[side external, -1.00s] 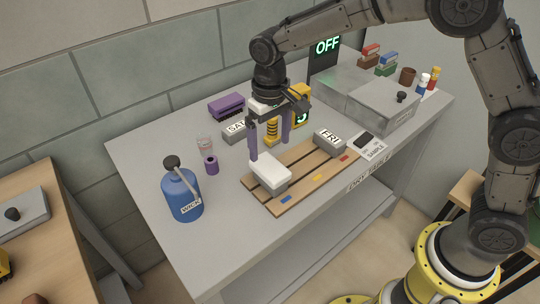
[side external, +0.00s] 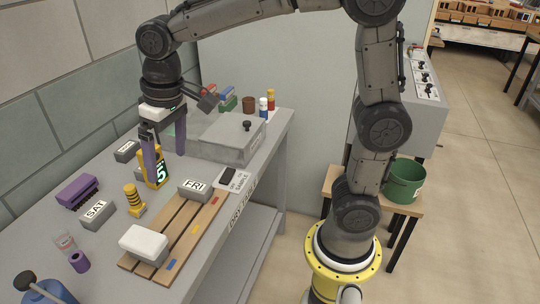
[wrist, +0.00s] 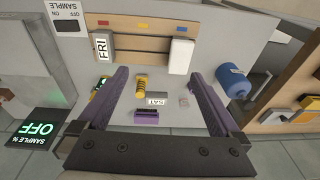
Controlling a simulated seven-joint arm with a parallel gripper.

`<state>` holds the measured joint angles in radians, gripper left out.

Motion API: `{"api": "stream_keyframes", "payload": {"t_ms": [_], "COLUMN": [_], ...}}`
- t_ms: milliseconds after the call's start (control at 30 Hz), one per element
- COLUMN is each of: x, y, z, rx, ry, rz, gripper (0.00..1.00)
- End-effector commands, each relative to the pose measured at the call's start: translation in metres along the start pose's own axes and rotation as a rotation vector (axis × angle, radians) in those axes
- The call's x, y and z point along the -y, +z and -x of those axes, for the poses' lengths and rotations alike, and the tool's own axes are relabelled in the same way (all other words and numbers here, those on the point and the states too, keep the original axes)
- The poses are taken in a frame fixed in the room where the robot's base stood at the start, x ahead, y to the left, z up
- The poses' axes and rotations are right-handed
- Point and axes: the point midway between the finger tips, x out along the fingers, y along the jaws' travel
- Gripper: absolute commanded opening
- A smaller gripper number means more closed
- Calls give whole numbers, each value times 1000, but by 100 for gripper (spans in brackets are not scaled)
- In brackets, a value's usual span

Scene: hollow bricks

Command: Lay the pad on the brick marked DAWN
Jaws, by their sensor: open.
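A white, soft-edged block (side external: 145,240), which looks like the pad, lies at the near-left end of the slatted wooden pallet (side external: 183,232); it also shows in the wrist view (wrist: 181,55). Whether a brick is under it, I cannot tell. A grey brick (side external: 127,151) stands at the back left by the wall; its label is too small to read. No label reading DAWN is legible. My gripper (side external: 168,160) is open and empty, with purple fingers pointing down, raised above the table near the yellow device (side external: 155,172). In the wrist view nothing is between its fingers (wrist: 160,75).
A brick marked FRI (side external: 194,190) sits on the pallet's far end. A brick marked SAT (side external: 97,214), a yellow striped post (side external: 134,201), a purple brush-like block (side external: 77,192) and a blue bottle (side external: 45,291) stand on the table. A grey box (side external: 230,140) stands behind the pallet.

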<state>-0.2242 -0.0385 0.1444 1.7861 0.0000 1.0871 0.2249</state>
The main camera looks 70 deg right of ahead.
Motion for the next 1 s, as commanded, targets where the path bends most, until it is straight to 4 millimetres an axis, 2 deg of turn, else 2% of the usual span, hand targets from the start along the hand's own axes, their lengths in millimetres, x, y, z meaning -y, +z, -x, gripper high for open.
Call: {"api": "stream_keyframes", "payload": {"t_ms": [33,200,400,500,700,1000], "x": [-13,-46,-70,-76,-80,-80], "y": [19,81,148,170,187,187], "z": [14,35,34,28,22,21], "rx": [-37,-147,-264,-302,-334,-333], "ry": [-4,-3,15,25,35,35], "rz": [-5,-2,3,5,9,10], "gripper": [100,100,100,100,100,100]}}
